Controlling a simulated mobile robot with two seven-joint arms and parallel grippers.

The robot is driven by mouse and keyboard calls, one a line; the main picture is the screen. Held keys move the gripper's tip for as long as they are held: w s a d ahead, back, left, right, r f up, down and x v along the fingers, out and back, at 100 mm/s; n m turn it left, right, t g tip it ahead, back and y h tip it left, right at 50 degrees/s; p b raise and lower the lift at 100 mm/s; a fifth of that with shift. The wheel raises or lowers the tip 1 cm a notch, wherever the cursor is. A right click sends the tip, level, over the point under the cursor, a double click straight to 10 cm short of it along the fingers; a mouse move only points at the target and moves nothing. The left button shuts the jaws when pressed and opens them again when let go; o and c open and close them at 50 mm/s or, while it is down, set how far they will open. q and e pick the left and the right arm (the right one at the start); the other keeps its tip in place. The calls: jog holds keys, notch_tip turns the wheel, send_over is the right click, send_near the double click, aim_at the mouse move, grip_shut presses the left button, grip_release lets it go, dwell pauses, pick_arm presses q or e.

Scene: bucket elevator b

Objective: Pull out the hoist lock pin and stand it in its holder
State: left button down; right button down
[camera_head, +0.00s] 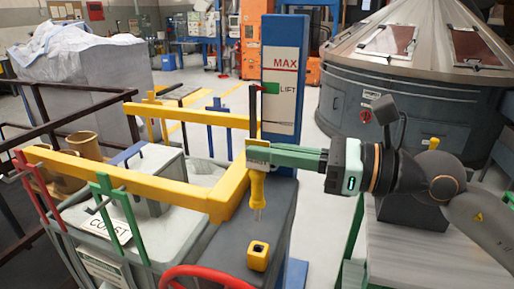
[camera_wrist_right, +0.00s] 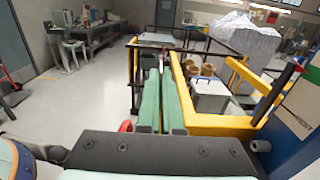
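The hoist lock pin (camera_head: 257,190) has a yellow handle and a thin metal shaft pointing down. In the head view it hangs upright at the tips of my right gripper (camera_head: 257,154), whose green fingers come in level from the right. The fingers are close together and appear shut on the top of the handle, which they partly hide. In the wrist view the fingers (camera_wrist_right: 161,75) show side by side with a narrow gap; I cannot make out the pin there. The holder (camera_head: 258,256), a small yellow block with a dark hole, stands on the grey top below the pin. My left gripper is not in view.
A yellow rail (camera_head: 165,185) runs left of the pin. A dark lever (camera_head: 253,106) stands behind the gripper, before the blue MAX/LIFT post (camera_head: 283,110). A red handwheel (camera_head: 205,272) is at the front. The grey top (camera_head: 228,240) is clear around the holder.

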aim_at(260, 208)
jog(key=shift+d, duration=0.1)
dwell(0.3)
jog(key=shift+f+b, duration=2.75)
jog(key=shift+f, duration=0.1)
jog(key=shift+f+b, duration=2.3)
jog(key=shift+f, duration=0.05)
jog(key=c, duration=1)
grip_release()
